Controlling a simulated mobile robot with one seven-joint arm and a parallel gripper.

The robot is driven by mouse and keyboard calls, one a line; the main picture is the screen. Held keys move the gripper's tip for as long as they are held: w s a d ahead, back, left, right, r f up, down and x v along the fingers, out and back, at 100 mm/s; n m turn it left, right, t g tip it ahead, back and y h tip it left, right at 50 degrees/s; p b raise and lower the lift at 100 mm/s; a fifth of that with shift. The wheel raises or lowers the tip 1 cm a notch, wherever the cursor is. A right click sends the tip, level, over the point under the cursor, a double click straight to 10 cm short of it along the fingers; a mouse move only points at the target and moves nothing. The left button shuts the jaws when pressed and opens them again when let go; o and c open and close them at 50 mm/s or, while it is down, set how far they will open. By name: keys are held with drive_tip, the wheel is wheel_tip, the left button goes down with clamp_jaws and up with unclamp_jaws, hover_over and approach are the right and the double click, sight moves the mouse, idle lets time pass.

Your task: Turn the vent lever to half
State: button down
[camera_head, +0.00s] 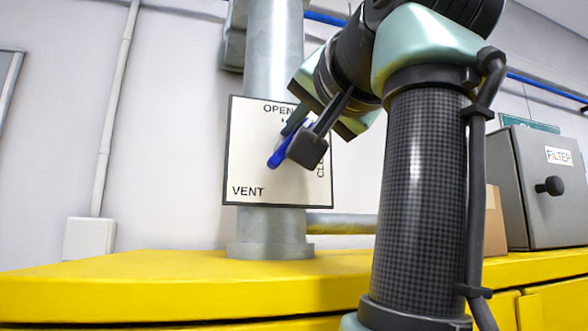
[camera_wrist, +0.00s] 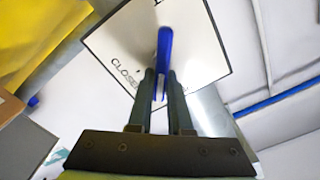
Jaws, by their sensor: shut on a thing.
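The vent lever (camera_head: 276,158) is a blue handle on a white square plate (camera_head: 250,160) marked OPEN at the top, CLOSED at the right side and VENT at the lower left. In the head view the lever's visible end points down and left; its other part is hidden behind my gripper (camera_head: 294,138). In the wrist view the blue lever (camera_wrist: 164,50) stands between the two fingers of my gripper (camera_wrist: 162,76), which are shut on it. The CLOSED lettering shows left of the fingers there. Any half mark is hidden or too small to tell.
A grey pipe (camera_head: 272,50) runs up behind the plate, from a yellow cabinet top (camera_head: 150,285). A grey box marked FILTER (camera_head: 540,205) with a black knob stands at the right, beside a brown box (camera_head: 495,222). The cabinet top left of the pipe is clear.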

drive_tip(key=shift+m, duration=0.6)
drive_tip(key=c, duration=0.8)
unclamp_jaws()
drive_tip(key=shift+w, duration=0.1)
drive_tip(key=shift+c, duration=0.2)
drive_tip(key=shift+f, duration=0.1)
drive_tip(key=b+v, duration=0.6)
drive_tip(key=v, duration=0.7)
